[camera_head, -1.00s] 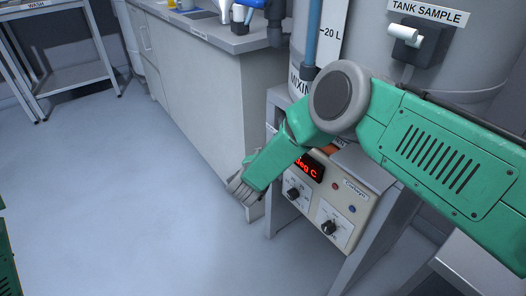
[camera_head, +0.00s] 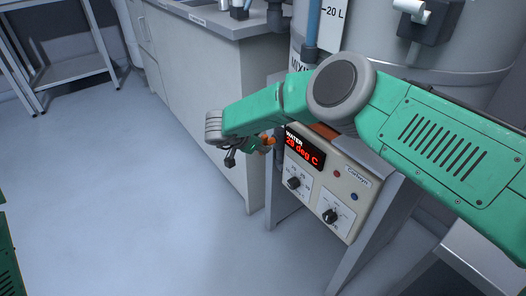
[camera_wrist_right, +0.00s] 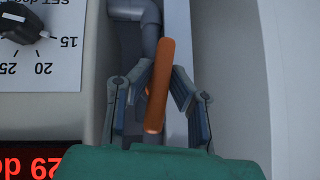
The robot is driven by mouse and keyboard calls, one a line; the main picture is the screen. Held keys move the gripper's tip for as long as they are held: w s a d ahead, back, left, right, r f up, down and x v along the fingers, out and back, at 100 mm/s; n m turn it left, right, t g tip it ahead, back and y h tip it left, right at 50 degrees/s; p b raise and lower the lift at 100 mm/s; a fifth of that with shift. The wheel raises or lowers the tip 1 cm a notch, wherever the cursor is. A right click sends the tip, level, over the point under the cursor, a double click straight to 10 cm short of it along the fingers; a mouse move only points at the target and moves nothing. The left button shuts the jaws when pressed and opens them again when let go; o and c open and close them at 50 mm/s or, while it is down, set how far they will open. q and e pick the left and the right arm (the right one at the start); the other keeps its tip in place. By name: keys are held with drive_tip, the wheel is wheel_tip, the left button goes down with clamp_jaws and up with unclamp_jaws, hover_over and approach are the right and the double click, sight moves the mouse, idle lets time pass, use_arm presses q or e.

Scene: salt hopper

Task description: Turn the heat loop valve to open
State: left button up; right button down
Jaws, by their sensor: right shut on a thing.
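The heat loop valve shows as an orange lever handle (camera_wrist_right: 160,85) beside a grey pipe in the right wrist view. Its small orange end (camera_head: 267,142) also shows in the head view, at the left side of the heater box. My right gripper (camera_wrist_right: 157,72) has its two grey fingers on either side of the orange handle and is shut on it. In the head view my right gripper (camera_head: 250,147) is partly hidden by my green wrist. The valve body is mostly hidden there. My left gripper is not in view.
The heater box (camera_head: 350,190) has a red display reading 29 deg C and two black knobs. A grey tank (camera_head: 375,50) stands behind it. A lab bench (camera_head: 205,75) stands to the left. The floor (camera_head: 130,200) at left is clear.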

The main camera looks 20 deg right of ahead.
drive_tip(key=shift+a+f+n+g+b, duration=0.1)
drive_tip(key=shift+f+n+g+b, duration=0.1)
drive_tip(key=shift+n+g+b, duration=0.5)
drive_tip(key=shift+m, duration=0.3)
drive_tip(key=shift+r, duration=0.1)
drive_tip(key=c, duration=1.5)
unclamp_jaws()
drive_tip(key=shift+c, duration=0.2)
drive_tip(key=shift+r, duration=0.1)
drive_tip(key=shift+a+r, duration=0.15)
drive_tip(key=v, duration=1.1)
drive_tip(key=shift+a, duration=0.35)
drive_tip(key=shift+s, duration=0.1)
